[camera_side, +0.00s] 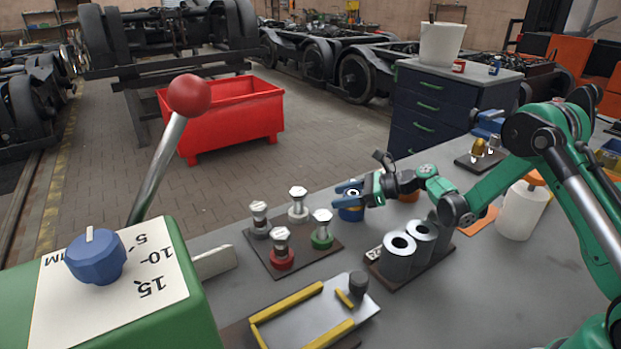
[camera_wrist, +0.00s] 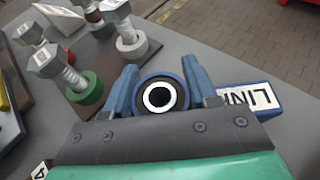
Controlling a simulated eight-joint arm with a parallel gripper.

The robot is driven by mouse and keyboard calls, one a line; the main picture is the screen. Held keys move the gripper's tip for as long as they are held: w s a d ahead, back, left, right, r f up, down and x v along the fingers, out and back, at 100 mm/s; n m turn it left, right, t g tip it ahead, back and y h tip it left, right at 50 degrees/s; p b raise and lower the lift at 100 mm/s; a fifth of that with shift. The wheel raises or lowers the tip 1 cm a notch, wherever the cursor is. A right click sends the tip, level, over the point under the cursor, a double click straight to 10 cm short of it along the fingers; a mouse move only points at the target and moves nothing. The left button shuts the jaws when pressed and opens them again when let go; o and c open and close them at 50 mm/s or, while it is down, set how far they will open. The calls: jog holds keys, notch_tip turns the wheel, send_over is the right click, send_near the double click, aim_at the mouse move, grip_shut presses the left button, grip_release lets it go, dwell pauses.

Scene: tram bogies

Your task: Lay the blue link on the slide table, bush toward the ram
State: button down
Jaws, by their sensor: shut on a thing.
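My gripper (camera_side: 354,194) is shut on the blue link (camera_side: 351,214) above the bench, behind the bolt stand. In the wrist view my blue fingers (camera_wrist: 160,70) stand on either side of the link's round end (camera_wrist: 160,77). A dark bush (camera_wrist: 173,103) with a pale ring faces the camera there. Most of the link is hidden by my fingers and wrist. A grey plate with yellow guide bars (camera_side: 318,306), apparently the slide table, lies at the front of the bench. No link lies on it. I cannot clearly tell which part is the ram.
A stand with several coloured bolts (camera_side: 283,258) lies between my gripper and the plate. Grey cylinders (camera_side: 398,257) stand to its right. A green box with a blue dial (camera_side: 95,257) and red-knobbed lever (camera_side: 189,95) fills the left. A white label (camera_wrist: 248,97) lies beside my gripper.

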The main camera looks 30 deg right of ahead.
jog(key=shift+f, duration=0.1)
jog(key=shift+c, duration=1.3)
grip_release()
